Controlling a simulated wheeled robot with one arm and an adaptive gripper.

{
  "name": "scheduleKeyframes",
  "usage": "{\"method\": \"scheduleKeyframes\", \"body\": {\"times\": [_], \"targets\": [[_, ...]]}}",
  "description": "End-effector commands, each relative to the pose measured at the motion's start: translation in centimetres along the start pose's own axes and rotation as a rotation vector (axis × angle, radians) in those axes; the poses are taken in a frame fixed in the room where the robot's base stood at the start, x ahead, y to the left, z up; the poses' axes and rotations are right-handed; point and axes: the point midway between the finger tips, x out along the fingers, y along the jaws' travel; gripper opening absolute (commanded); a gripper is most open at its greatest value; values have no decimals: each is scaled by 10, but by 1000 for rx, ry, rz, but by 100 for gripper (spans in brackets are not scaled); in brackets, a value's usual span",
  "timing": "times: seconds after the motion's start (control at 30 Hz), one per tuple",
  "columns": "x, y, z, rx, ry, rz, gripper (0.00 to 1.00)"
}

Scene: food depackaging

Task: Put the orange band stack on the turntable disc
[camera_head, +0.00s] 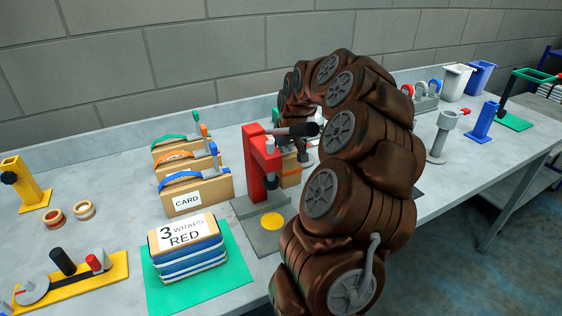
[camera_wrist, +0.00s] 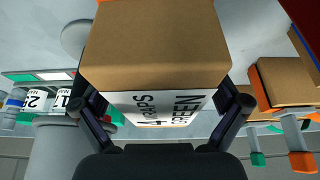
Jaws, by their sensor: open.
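The orange band stack (camera_head: 290,180), a brown card block with orange edging, stands behind the red press, partly hidden by the press and my arm. In the wrist view a brown card block (camera_wrist: 155,45) fills the middle, with orange at its far edge and a white label that reads upside down as 4 wraps, green. My gripper (camera_wrist: 160,105) is open, one black finger at each side of the block; I cannot tell whether they touch it. A grey round shape (camera_wrist: 75,38) beside the block may be the turntable disc; I cannot tell.
The red press (camera_head: 258,165) stands close to my gripper. Card packs with blue, orange and green handles (camera_head: 190,187) are left of it. A blue-banded stack (camera_head: 187,252) sits on a green mat (camera_head: 232,262). Cups and fixtures (camera_head: 456,82) stand at the right.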

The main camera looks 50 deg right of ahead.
Motion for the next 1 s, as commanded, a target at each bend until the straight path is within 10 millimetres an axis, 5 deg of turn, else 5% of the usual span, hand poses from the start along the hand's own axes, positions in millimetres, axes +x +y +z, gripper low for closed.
{"method": "scheduleKeyframes", "body": {"times": [0.67,1.0], "targets": [[2,0,1,0,0,0,97],[2,0,1,0,0,0,61]]}}
